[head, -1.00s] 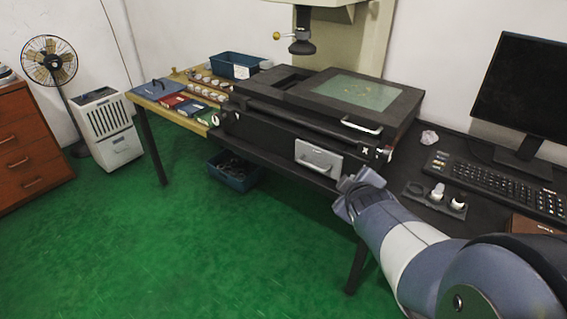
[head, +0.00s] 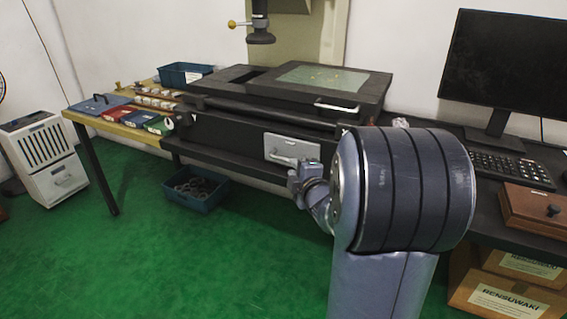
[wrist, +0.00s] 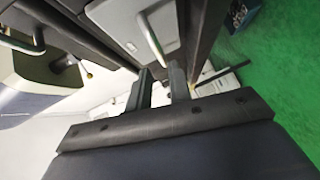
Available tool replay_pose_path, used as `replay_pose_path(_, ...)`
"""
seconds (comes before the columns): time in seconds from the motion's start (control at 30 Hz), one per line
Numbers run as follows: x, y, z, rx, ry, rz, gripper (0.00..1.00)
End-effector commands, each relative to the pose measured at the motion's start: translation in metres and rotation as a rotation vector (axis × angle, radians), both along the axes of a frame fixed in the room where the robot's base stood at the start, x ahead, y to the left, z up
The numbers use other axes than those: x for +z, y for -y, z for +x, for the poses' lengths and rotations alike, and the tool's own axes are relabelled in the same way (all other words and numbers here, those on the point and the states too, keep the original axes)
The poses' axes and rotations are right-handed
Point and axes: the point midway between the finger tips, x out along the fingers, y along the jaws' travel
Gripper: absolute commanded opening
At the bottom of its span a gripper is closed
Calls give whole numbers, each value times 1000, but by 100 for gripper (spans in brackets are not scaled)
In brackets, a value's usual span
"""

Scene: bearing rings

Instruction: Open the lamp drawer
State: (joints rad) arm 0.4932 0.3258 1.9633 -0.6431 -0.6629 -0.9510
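The lamp drawer appears to be the light grey front panel (head: 291,149) low on the dark machine, with a bar handle (head: 284,160). No gap shows around it in the head view. In the wrist view the grey panel (wrist: 112,27) and its handle (wrist: 152,38) are at the top, just beyond the fingers. My gripper (head: 300,180) is just in front of and below the panel's right part, partly hidden by my arm. In the wrist view my gripper (wrist: 159,84) has its two fingers apart with nothing between them. The handle is apart from the fingertips.
The dark machine (head: 215,128) stands on a black table. A blue bin (head: 195,188) lies on the green floor below. A keyboard (head: 512,167) and wooden box (head: 535,208) are at right. The floor in front of the machine is clear.

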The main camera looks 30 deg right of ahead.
Motion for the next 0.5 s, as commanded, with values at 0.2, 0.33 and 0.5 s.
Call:
replay_pose_path(0.2, -8, 4, 42, 1, -2, 1, 20)
replay_pose_path(0.33, -10, 6, 60, 1, -1, 1, 20)
replay_pose_path(0.5, -12, 8, 72, 0, -2, 2, 20)
